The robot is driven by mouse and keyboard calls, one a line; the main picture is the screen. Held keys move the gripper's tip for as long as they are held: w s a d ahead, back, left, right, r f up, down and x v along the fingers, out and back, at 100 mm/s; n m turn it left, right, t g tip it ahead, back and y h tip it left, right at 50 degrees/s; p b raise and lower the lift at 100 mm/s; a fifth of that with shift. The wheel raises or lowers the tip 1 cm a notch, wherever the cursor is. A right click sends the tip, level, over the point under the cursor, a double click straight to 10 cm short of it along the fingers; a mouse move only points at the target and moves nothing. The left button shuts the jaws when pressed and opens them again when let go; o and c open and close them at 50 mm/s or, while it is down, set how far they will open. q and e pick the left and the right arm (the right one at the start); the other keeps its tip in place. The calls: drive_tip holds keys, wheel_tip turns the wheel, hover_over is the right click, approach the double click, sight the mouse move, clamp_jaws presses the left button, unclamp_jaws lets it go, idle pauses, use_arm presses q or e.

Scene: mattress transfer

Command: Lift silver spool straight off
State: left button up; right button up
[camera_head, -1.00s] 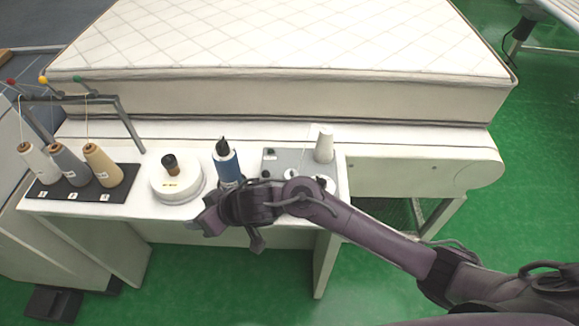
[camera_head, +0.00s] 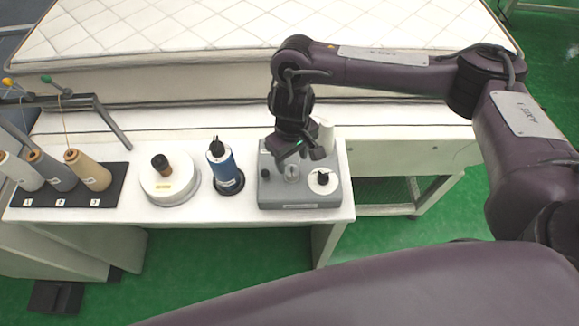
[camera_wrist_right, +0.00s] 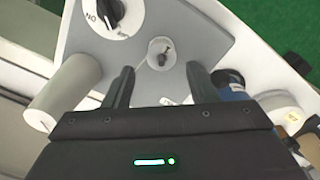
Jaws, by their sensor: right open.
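The silver spool (camera_head: 291,171) is a small pale spool on top of the grey box (camera_head: 290,198), near the box's middle. In the right wrist view the spool (camera_wrist_right: 160,53) stands upright on a peg, just beyond and between my right gripper's (camera_wrist_right: 158,72) two fingertips. My right gripper (camera_head: 300,149) is open and empty, pointing down above the grey box; I cannot tell whether a finger touches the spool. My left gripper is in neither current view.
A mattress (camera_head: 200,55) lies behind.

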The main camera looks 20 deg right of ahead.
sight(291, 167)
drive_tip(key=shift+s+f, duration=0.3)
wheel_tip(291, 167, down, 4)
drive_tip(key=shift+w+a+f, duration=0.1)
drive_tip(key=shift+w+f, duration=0.15)
drive_tip(key=shift+c, duration=0.9)
drive_tip(key=c, duration=0.8)
use_arm(q)
drive_tip(key=shift+s+f, duration=0.15)
drive_tip(key=shift+s, duration=0.5)
use_arm(e)
drive_tip(key=shift+o, duration=0.2)
use_arm(q)
drive_tip(key=shift+s+a, duration=0.1)
use_arm(e)
drive_tip(key=shift+r, duration=0.25)
